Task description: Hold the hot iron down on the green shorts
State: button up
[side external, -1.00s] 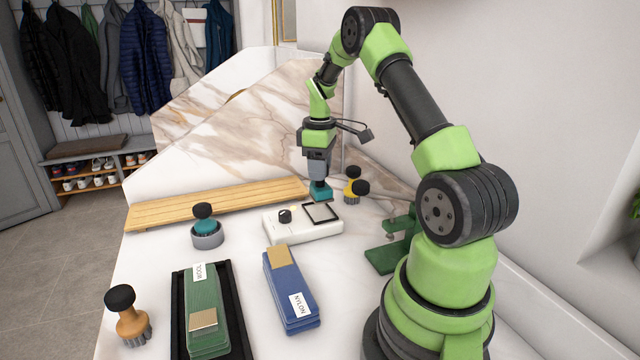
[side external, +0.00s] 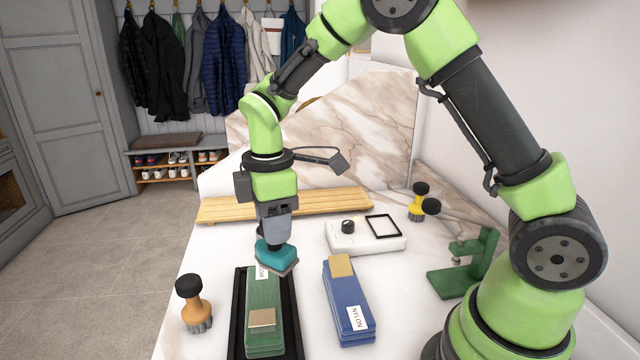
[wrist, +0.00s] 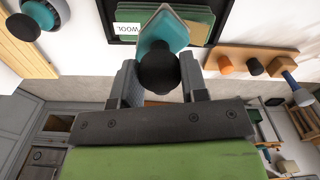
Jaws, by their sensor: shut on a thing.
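My gripper (side external: 275,232) is shut on the black knob (wrist: 158,70) of a teal iron (side external: 270,255) with a grey sole. The iron is over the far end of the green shorts (side external: 264,290), a folded stack with a WOOL label and a tan patch. The iron looks slightly tilted in the side view. I cannot tell whether its sole touches the cloth. The shorts lie in a black tray (side external: 293,320). In the wrist view the iron hides part of the green cloth (wrist: 195,22), with the WOOL label beside it.
Blue folded cloth (side external: 347,300) marked NYLON lies to the right. A white box (side external: 370,240) with a knob and black frame stands behind. A wooden rack (side external: 330,203) lies behind.

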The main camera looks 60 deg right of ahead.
jog(key=shift+s+a+f+n, duration=0.4)
jog(key=shift+a+f, duration=0.4)
jog(key=shift+a, duration=0.25)
jog(key=shift+s+a+f+n, duration=0.35)
jog(key=shift+s+a+f, duration=0.1)
jog(key=shift+a+f, duration=0.5)
jog(key=shift+s+a+f+n, duration=0.4)
jog(key=shift+a+f, duration=0.3)
jog(key=shift+a, duration=0.4)
jog(key=shift+f, duration=0.8)
dwell(4.1)
